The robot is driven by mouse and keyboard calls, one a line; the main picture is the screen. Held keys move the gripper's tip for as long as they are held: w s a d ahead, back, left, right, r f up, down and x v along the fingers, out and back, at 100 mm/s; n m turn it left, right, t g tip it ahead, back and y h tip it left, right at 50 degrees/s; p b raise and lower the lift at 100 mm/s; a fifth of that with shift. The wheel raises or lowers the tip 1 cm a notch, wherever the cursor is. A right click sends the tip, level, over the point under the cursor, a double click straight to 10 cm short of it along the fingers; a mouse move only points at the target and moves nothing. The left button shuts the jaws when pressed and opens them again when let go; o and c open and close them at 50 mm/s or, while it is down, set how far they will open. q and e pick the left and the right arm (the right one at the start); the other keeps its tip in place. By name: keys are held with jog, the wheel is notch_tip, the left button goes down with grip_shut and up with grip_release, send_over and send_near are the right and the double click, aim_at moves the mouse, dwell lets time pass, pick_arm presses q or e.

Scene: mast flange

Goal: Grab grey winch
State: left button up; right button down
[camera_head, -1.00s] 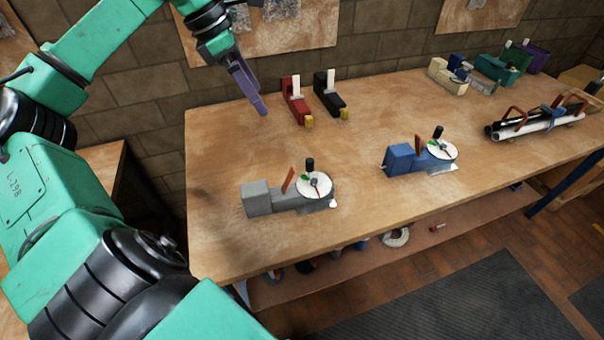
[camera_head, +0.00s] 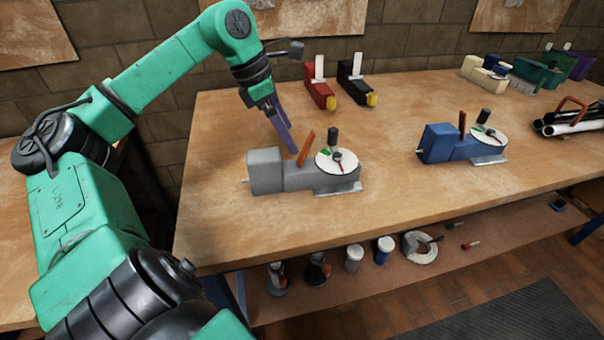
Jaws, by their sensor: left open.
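The grey winch (camera_head: 272,172) stands on the wooden table near its front left part. It has a grey block body, an orange lever (camera_head: 305,147), a white round dial (camera_head: 337,160) and a black knob (camera_head: 333,139). My left gripper (camera_head: 290,146) points down just behind and above the winch body, near the orange lever. Its purple fingers are open and hold nothing. From this angle I cannot tell whether the fingertips touch the winch. My right gripper is not in view.
A blue winch (camera_head: 441,143) stands to the right on the table (camera_head: 400,215). Red (camera_head: 319,93) and black (camera_head: 354,88) tools stand behind. Dark and white tubes (camera_head: 570,125) lie at the far right. A lower shelf holds several small items.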

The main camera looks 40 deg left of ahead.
pick_arm(q)
jog(key=p, duration=0.1)
send_over(307, 164)
jog(key=s+a, duration=0.2)
jog(key=f, duration=0.4)
jog(key=shift+w+d+f, duration=0.1)
jog(key=shift+d+f, duration=0.15)
jog(key=shift+f, duration=0.15)
jog(key=f+p, duration=0.1)
jog(key=p, duration=0.1)
jog(key=w+d+f+p, duration=0.1)
jog(key=p, duration=0.2)
jog(key=shift+d, duration=0.25)
jog(key=shift+w+f+b, duration=0.2)
jog(key=shift+f+b, duration=0.1)
jog(key=shift+f, duration=0.75)
jog(key=shift+w+f, duration=0.15)
jog(key=shift+f, duration=0.35)
jog(key=shift+d, duration=0.1)
jog(key=c, duration=1.5)
jog(key=shift+r, duration=0.1)
grip_shut()
jog(key=shift+r, duration=0.1)
